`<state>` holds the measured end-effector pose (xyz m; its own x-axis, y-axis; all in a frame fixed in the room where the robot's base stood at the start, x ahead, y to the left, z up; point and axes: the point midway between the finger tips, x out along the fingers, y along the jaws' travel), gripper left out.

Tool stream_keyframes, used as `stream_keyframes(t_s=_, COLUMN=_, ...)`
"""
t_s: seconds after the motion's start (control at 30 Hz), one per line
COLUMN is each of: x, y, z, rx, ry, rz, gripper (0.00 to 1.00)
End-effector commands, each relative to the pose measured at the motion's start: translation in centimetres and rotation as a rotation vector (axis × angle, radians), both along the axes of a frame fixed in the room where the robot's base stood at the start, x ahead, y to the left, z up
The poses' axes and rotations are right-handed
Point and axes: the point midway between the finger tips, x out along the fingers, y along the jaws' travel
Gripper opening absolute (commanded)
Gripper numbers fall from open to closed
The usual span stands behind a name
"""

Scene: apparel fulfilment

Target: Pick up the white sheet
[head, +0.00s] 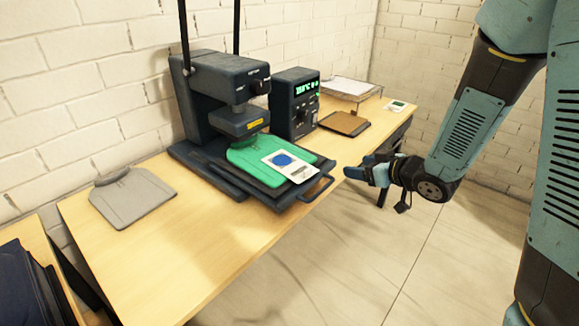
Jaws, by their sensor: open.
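A white sheet (308,175) with a blue round print lies on a green shirt (250,157). The shirt lies on the lower plate of a dark heat press (222,100), and the sheet sits near the plate's front right, below and in front of the raised press head. My gripper (364,171) is to the right of the sheet, apart from it, beyond the table's front edge. It is open, with nothing seen between the fingers. Its fingers point left and are small in view.
The press handle (318,190) juts out at the front. A control box (294,103) stands right of the press. Farther back are a brown board (344,123), a paper tray (352,97) and a small white card (396,105). A grey shirt (130,197) lies left on the wooden table (190,250).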

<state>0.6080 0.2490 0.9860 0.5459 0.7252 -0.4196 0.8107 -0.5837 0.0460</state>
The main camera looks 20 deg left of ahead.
Motion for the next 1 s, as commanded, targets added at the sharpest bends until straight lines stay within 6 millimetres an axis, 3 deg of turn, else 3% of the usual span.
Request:
stream_keyframes(t_s=0.1, x=-1.4, y=1.9, z=-1.3, rx=0.031, ry=0.013, rz=0.079, gripper=0.68)
stream_keyframes(t_s=0.3, x=-2.3, y=3.3, z=-2.0, rx=0.058, ry=0.019, rz=0.133, gripper=0.68)
stream_keyframes(t_s=0.8, x=0.7, y=9.0, z=-4.7, rx=0.057, ry=0.018, rz=0.137, gripper=0.68)
stream_keyframes(t_s=1.0, x=1.3, y=10.1, z=-5.1, rx=0.058, ry=0.018, rz=0.136, gripper=0.68)
